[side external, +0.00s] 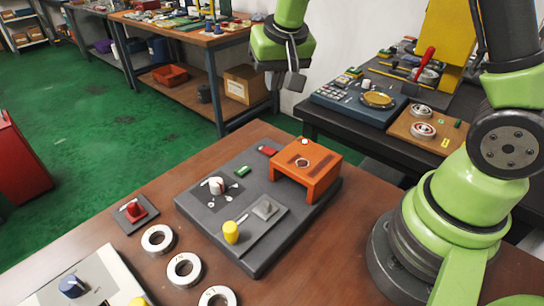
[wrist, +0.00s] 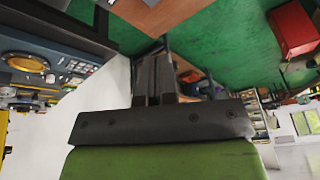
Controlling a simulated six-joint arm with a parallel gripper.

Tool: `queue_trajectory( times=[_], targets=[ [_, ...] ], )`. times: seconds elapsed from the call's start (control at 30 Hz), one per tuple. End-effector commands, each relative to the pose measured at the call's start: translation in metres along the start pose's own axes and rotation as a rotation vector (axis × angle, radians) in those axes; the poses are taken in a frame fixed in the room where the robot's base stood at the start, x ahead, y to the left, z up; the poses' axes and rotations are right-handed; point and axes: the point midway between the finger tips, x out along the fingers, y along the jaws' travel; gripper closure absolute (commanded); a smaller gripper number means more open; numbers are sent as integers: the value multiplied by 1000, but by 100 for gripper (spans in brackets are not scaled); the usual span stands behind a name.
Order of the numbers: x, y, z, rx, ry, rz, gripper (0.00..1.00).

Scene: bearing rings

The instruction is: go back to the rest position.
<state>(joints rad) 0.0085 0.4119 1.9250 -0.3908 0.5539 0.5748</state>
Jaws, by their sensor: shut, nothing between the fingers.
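My gripper (side external: 288,82) is high at the top centre of the side external view, above and behind the orange block. It is shut with nothing between its fingers, clear of the table and everything on it. In the wrist view the closed fingers (wrist: 153,80) stand side by side, with the room, floor and wall behind them. Several metal bearing rings (side external: 158,239) lie in a row at the front left of the brown table (side external: 330,255).
A dark grey plate (side external: 200,201) carries an orange block (side external: 306,167), a white knob (side external: 216,185) and a yellow knob (side external: 231,232). A red knob (side external: 133,210) stands to its left. A back bench (side external: 345,123) holds a blue-grey device (side external: 350,101). Free air surrounds my gripper.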

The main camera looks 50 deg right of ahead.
Motion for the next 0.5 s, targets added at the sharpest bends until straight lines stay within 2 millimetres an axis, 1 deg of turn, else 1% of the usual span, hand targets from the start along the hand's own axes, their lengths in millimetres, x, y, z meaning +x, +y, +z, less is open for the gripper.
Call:
queue_trajectory(
  times=[0.03,0.1,0.2,0.3,0.4,0.5],
  targets=[
    [-27,3,4,2,21,-26,100],
    [-56,8,14,1,35,-58,100],
    [-93,16,34,-6,55,-110,100],
    [-124,24,57,-19,75,-168,100],
    [-148,33,84,-37,95,-230,100],
    [-163,39,109,-57,114,-289,100]
  ],
)
